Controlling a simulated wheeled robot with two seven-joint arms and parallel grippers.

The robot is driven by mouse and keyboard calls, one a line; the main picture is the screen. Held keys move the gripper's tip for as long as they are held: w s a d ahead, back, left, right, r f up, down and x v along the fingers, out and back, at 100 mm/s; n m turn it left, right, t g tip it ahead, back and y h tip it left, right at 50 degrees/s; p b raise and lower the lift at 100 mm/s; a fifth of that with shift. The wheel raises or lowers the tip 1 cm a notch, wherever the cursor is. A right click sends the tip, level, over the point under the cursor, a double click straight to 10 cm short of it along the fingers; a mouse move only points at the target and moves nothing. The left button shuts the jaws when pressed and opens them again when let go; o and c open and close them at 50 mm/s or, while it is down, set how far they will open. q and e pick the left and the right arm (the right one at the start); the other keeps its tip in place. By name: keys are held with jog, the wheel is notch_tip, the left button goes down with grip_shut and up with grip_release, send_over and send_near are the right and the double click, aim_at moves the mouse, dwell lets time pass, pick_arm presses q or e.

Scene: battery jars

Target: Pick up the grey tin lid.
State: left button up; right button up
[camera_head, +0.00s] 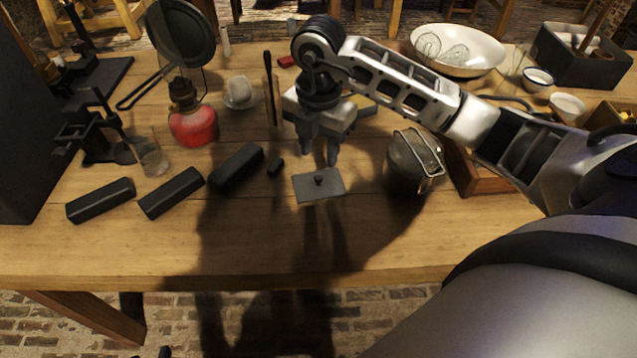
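The grey tin lid (334,187) is a flat rectangular plate with a small dark knob on top. It lies on the wooden table near the middle of the head view. My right gripper (320,157) points down just behind and above the lid, with its two fingers apart and nothing between them. The fingertips look clear of the knob; their exact height above the table is hard to tell. My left gripper is not in view.
A dark lidded pot (408,165) stands to the right. A red lamp (193,127) and a glass (152,158) stand at left. The table's front strip (250,255) is clear.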

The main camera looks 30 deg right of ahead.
aim_at(318, 177)
jog(key=shift+s+a+f, duration=0.15)
jog(key=shift+s+f, duration=0.05)
jog(key=shift+f, duration=1.2)
jog(key=shift+s+a+f, duration=0.1)
jog(key=shift+s+f, duration=0.05)
jog(key=shift+f, duration=1.2)
grip_shut()
